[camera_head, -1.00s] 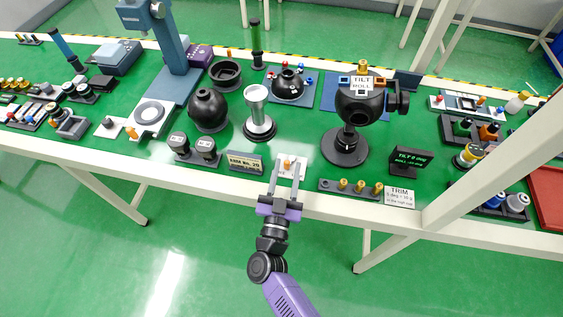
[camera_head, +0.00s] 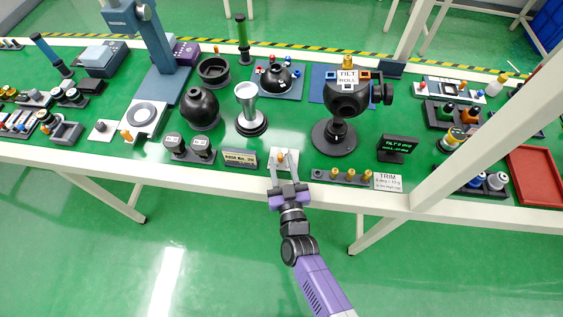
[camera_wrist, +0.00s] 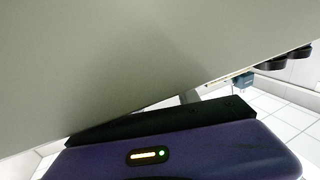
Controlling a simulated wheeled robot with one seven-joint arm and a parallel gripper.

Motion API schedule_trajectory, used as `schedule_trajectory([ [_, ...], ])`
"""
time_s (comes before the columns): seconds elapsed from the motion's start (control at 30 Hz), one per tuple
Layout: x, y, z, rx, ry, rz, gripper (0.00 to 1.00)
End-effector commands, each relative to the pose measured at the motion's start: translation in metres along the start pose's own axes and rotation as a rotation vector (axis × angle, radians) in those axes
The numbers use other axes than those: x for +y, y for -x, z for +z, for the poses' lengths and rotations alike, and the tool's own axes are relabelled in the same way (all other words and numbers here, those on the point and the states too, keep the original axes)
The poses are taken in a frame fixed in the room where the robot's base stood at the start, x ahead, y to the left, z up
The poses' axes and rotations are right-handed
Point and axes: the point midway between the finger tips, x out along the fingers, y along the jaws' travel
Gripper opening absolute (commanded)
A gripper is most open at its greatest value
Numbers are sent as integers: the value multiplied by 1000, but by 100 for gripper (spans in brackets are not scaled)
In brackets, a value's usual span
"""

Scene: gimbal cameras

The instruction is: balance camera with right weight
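The black ball-shaped gimbal camera (camera_head: 347,98) stands on a round black base and carries a TILT/ROLL label, with a brass weight (camera_head: 346,66) at its top. Several brass weights (camera_head: 335,175) stand in a dark rack at the front edge, beside a TRIM card (camera_head: 388,182). A small display (camera_head: 397,147) reads tilt and roll in green; its digits are too small to read surely. My gripper (camera_head: 282,157) is at the front edge left of the rack. Its fingers are apart, around a small brass-orange piece on a white plate (camera_head: 292,155). Contact cannot be told.
A sign (camera_head: 240,159) and two dark weights (camera_head: 187,147) stand left of my gripper. A silver-cupped stand (camera_head: 249,110) and a black sphere (camera_head: 200,107) are behind. A white post crosses the right side. A grey surface fills most of the wrist view, hiding the fingertips.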

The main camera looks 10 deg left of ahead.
Motion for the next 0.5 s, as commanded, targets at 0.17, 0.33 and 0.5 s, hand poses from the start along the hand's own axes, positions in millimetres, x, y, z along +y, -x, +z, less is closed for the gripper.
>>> schedule_trajectory([
  [0.17,0,-6,0,-1,1,0,38],
  [0.33,0,-6,0,-1,1,0,38],
  [0.5,0,-5,0,-1,1,0,8],
])
